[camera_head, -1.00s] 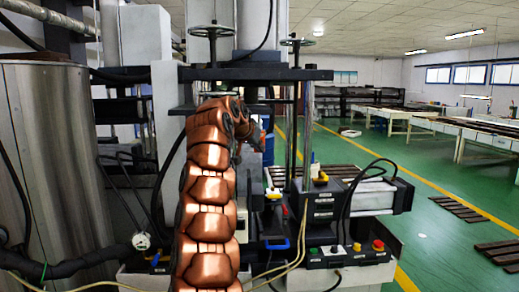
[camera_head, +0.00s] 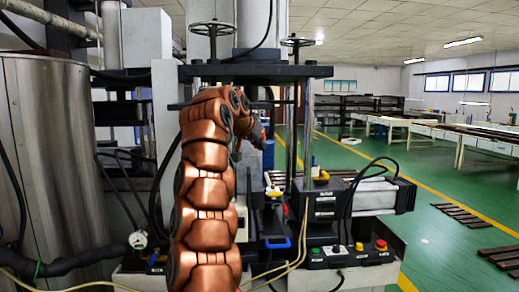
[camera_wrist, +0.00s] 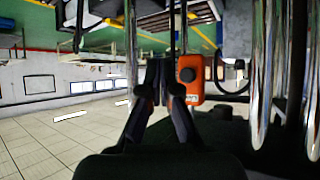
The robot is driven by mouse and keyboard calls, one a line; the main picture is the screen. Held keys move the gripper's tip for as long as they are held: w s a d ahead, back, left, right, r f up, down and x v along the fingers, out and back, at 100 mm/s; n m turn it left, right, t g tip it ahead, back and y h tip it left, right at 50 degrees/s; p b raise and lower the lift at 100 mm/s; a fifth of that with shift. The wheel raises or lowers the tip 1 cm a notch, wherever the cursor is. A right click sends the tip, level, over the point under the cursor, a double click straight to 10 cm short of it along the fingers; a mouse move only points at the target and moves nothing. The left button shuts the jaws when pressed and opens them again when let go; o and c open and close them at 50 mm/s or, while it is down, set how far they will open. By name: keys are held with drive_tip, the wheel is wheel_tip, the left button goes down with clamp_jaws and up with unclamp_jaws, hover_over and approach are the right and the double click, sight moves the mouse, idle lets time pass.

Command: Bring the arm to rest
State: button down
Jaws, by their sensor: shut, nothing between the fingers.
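My copper-coloured segmented arm rises in the middle of the head view and bends at the top towards the machine. My gripper (camera_wrist: 165,82) shows in the wrist view as dark fingers drawn together, with nothing seen between them. In the head view the gripper is mostly hidden behind the arm. An orange control box (camera_wrist: 190,77) with a black knob appears just beyond and to the right of the fingertips in the wrist view. I cannot tell whether the fingers touch it.
The machine's dark top plate (camera_head: 255,73) and upright rods (camera_head: 308,130) stand close around the arm. A metal tank (camera_head: 45,150) is at left. A control panel with buttons (camera_head: 350,252) is at lower right. Green floor (camera_head: 440,240) is open at right.

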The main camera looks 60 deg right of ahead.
drive_tip(key=shift+s+a+b, duration=0.4)
drive_tip(key=shift+a+b, duration=0.05)
drive_tip(key=shift+a, duration=0.15)
